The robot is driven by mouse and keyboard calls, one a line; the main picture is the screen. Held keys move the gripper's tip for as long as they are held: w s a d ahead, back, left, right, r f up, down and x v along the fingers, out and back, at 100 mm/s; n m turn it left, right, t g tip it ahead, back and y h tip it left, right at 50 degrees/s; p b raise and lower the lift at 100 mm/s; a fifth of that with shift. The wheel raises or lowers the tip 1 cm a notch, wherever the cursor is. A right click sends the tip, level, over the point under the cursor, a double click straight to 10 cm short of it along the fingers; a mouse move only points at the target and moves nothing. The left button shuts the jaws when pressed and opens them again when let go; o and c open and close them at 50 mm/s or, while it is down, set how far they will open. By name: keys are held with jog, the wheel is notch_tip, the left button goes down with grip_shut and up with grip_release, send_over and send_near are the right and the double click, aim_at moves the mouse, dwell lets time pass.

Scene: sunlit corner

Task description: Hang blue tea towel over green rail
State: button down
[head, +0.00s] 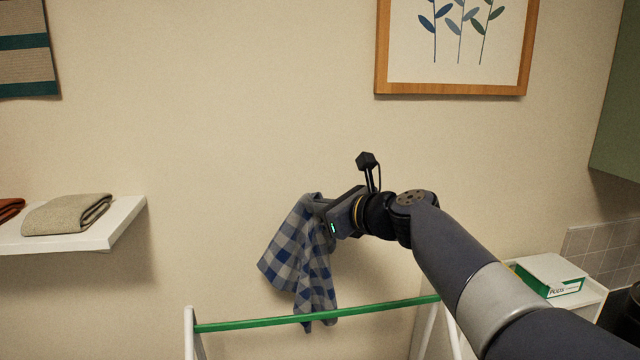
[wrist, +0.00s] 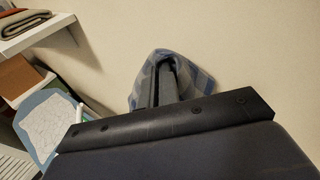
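The blue tea towel (head: 298,258), checked in blue, white and grey, hangs bunched from my gripper (head: 318,207) in the head view. My gripper is shut on its upper part. The towel's lower end overlaps the green rail (head: 250,323) in the picture; whether it touches the rail or hangs behind or in front of it is hard to tell. In the wrist view the towel (wrist: 143,87) shows around the fingers (wrist: 166,72). The rail is the top bar of a white-legged stand (head: 190,335).
A white wall shelf (head: 120,222) at left holds a folded beige cloth (head: 66,214) and a reddish-brown one (head: 9,209). A framed leaf picture (head: 455,90) hangs above. A green and white box (head: 550,274) stands at right. The wall behind the towel is bare.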

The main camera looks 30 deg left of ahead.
notch_tip(320, 180, down, 6)
jog(key=b, duration=0.2)
jog(key=s+d+f+n+t+y+b, duration=0.2)
jog(key=s+d+f+b, duration=1)
jog(key=b, duration=1.8)
jog(key=shift+g+y, duration=0.3)
jog(key=shift+y, duration=0.5)
jog(key=f+b, duration=0.1)
jog(key=b, duration=0.1)
jog(key=a+f+b, duration=0.1)
jog(key=f+b, duration=0.1)
jog(key=a+f+b, duration=0.1)
jog(key=f+b, duration=0.1)
jog(key=shift+f, duration=0.15)
jog(key=c, duration=1)
grip_release()
jog(key=shift+d, duration=0.1)
